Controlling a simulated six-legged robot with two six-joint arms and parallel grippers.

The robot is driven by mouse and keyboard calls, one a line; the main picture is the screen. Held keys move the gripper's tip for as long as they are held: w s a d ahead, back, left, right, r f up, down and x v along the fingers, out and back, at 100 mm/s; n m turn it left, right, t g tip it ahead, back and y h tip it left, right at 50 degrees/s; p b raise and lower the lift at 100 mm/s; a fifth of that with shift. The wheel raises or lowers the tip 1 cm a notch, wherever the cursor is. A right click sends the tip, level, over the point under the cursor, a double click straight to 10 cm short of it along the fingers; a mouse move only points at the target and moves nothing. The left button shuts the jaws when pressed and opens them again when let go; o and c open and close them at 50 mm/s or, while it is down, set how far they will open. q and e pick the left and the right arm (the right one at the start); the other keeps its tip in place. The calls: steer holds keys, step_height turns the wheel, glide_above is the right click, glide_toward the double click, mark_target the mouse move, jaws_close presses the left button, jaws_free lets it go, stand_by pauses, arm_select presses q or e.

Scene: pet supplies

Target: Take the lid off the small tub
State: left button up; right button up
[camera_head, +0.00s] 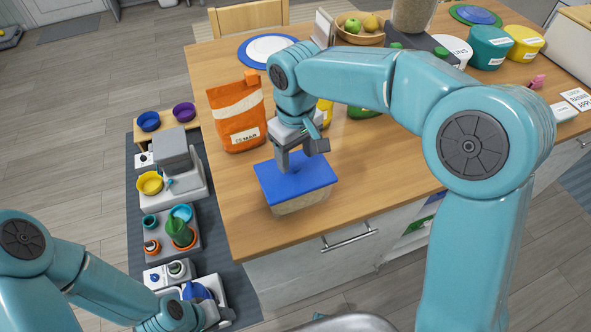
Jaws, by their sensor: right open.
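A small tub (304,203) with pale, clear-looking walls stands near the front left corner of the wooden table. A flat blue lid (312,181) sits on top of it. My right gripper (299,160) is open and points down over the back part of the lid. One finger hangs close to the lid's back left area; I cannot tell whether it touches. Nothing shows between the fingers. My left arm comes in low at the left, beside the table. Its gripper (212,318) is partly cut off at the bottom edge, and its jaws are not clear.
A blue-and-white plate (268,49), a fruit bowl (360,30), and teal (489,46) and yellow (524,42) tubs stand farther back. The tabletop right of the tub is clear.

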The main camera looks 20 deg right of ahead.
mark_target(294, 164)
steer(key=f, duration=0.1)
steer(key=w+f, duration=0.1)
steer(key=shift+a+f, duration=0.15)
steer(key=shift+f, duration=0.2)
steer(key=shift+s+f, duration=0.1)
steer(key=shift+s, duration=0.4)
steer(key=shift+w, duration=0.35)
steer(key=c, duration=0.9)
jaws_close()
steer(key=shift+s, duration=0.15)
